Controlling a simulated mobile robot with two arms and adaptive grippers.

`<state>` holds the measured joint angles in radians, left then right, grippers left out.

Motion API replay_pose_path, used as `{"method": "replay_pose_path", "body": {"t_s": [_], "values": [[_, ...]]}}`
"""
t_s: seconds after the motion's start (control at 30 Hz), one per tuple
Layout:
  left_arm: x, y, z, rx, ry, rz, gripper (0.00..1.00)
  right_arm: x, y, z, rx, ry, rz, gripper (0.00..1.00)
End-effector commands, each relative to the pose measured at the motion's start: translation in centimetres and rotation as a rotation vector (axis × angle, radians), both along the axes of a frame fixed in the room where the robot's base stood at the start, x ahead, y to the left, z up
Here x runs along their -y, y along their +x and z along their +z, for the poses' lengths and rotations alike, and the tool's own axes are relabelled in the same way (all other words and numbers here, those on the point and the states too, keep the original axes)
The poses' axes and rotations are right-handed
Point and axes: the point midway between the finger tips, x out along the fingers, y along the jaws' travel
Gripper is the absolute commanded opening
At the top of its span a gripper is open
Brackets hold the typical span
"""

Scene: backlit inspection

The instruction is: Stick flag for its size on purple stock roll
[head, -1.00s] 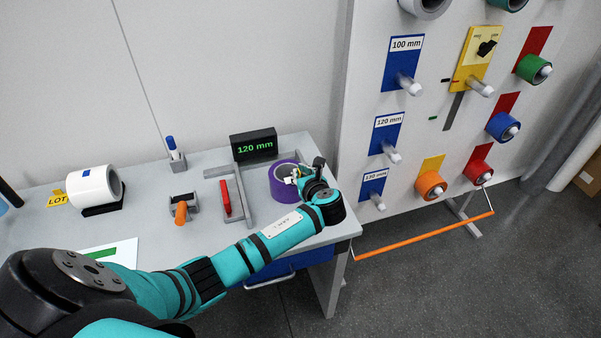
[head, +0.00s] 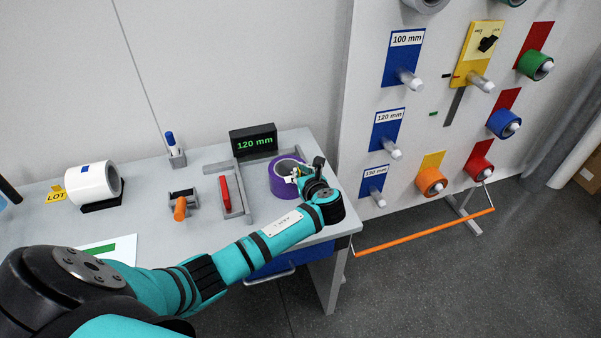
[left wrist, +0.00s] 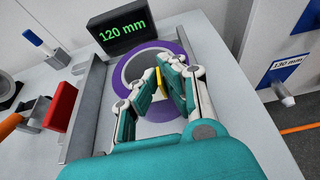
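The purple stock roll (head: 280,183) lies flat on the bench beside a grey metal angle, below a display (head: 254,140) reading 120 mm. In the left wrist view the purple roll (left wrist: 123,78) is a ring with a pale core, partly hidden by my fingers. My left gripper (head: 294,174) is over the roll. In the left wrist view my left gripper (left wrist: 158,80) has its fingers close together around a small yellow flag (left wrist: 159,84). Whether the flag touches the roll, I cannot tell. A sheet with a green strip (head: 100,251) lies at the front left. My right gripper is not in view.
A white roll (head: 94,184) on a black cradle, a LOT tag (head: 56,194), a pen holder (head: 177,159), an orange-handled tool (head: 180,209) and a red block (head: 225,193) stand left. A peg board (head: 440,120) with labelled pegs and coloured rolls rises at right.

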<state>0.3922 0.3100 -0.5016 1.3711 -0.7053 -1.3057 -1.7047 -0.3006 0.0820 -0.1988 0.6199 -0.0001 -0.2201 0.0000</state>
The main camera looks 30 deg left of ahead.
Motion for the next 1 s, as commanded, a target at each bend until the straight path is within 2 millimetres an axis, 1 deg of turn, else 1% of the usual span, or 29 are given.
{"method": "replay_pose_path", "body": {"t_s": [0.03, 0.2, 0.23, 0.47, 0.6, 0.77, 1.0], "values": [[0.0, 0.0, -0.1, -0.001, 0.000, 0.000, 0.07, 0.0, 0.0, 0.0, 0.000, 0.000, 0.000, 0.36], [0.0, 0.0, -0.1, -0.001, 0.000, 0.000, 0.30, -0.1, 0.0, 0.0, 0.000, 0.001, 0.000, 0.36], [0.0, 0.0, -0.1, -0.001, 0.000, 0.000, 0.33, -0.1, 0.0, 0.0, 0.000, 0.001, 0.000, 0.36], [0.0, 0.0, -0.1, -0.001, 0.000, 0.000, 0.33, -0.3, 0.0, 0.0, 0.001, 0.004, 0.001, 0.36], [0.6, -0.5, 0.2, 0.000, -0.001, -0.001, 0.33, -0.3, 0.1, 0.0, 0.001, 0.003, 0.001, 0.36], [2.7, -2.1, 1.3, 0.001, -0.002, -0.003, 0.33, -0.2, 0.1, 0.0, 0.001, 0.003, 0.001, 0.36], [6.3, -5.1, 3.3, 0.000, -0.003, -0.002, 0.33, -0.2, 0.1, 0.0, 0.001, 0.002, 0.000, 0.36]]}}
